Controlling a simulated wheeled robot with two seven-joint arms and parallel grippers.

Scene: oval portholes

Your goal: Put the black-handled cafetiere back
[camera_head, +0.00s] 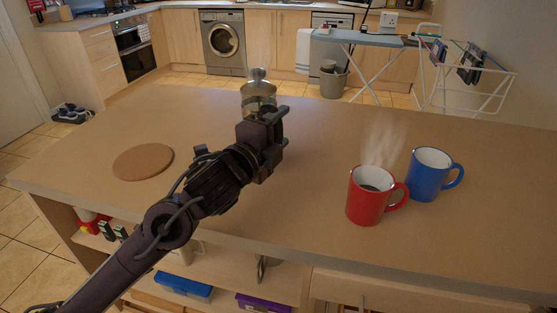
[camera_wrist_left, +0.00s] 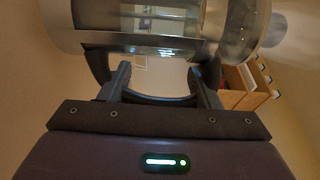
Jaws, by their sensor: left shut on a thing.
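The cafetiere (camera_head: 259,91), a glass and metal pot with a knobbed lid, is upright just beyond my left gripper (camera_head: 266,121) in the head view. In the left wrist view the cafetiere (camera_wrist_left: 150,38) fills the top, and its black handle (camera_wrist_left: 160,98) curves between the fingers. My left gripper (camera_wrist_left: 163,80) is shut on that handle. The gripper hides the pot's lower part in the head view, so I cannot tell whether its base touches the worktop. A round cork mat (camera_head: 143,161) lies bare on the left of the worktop. My right gripper is not in view.
A red mug (camera_head: 366,198) with dark liquid and steam stands on the right of the worktop (camera_head: 330,130), beside a blue mug (camera_head: 426,176). The worktop between the cork mat and the cafetiere is clear, except for my arm over it. Shelves are below the front edge.

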